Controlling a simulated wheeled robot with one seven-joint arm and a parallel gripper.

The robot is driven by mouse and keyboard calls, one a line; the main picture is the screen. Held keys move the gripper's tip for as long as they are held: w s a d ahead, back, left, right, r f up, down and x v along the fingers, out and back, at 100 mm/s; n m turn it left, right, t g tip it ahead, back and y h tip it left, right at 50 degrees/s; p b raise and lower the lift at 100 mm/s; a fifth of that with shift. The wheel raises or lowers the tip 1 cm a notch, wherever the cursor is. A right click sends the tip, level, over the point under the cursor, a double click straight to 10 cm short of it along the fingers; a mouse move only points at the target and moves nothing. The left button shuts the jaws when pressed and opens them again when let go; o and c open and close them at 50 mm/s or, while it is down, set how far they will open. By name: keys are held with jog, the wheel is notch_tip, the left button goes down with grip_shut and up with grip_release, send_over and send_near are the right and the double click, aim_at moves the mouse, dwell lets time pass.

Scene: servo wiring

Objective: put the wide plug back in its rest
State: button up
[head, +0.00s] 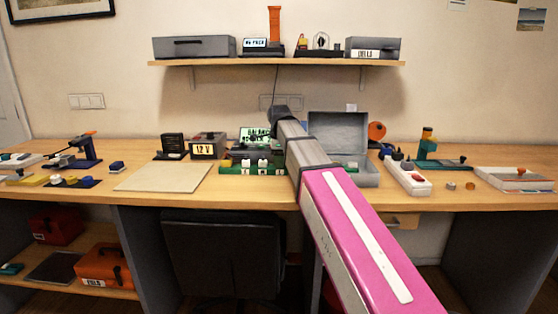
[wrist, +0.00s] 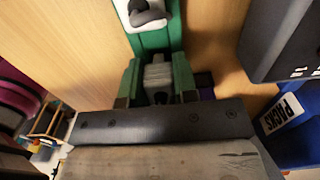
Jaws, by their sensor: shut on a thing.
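In the wrist view, my gripper (wrist: 157,88) is shut on a grey plug (wrist: 157,70), which I take to be the wide plug. Green uprights stand close on both sides of the plug. A green strip (wrist: 155,42) with a white block (wrist: 148,12) on it runs beyond the plug. I cannot tell whether the plug touches the green part or is seated in it. In the head view, the green board (head: 232,170) with white blocks lies on the bench left of my arm. My arm hides the gripper and the plug there.
An open grey case (head: 338,125) stands close behind and right of my arm. A 12 V box (head: 206,147) and a green screen (head: 256,138) stand to the left. In the wrist view, a blue box labelled PACKS (wrist: 287,112) is at right. A bare board (head: 165,177) lies left.

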jog(key=shift+f, duration=0.2)
jog(key=o, duration=1)
notch_tip(320, 180, up, 10)
jog(key=shift+f, duration=0.2)
jog(key=shift+r, duration=0.55)
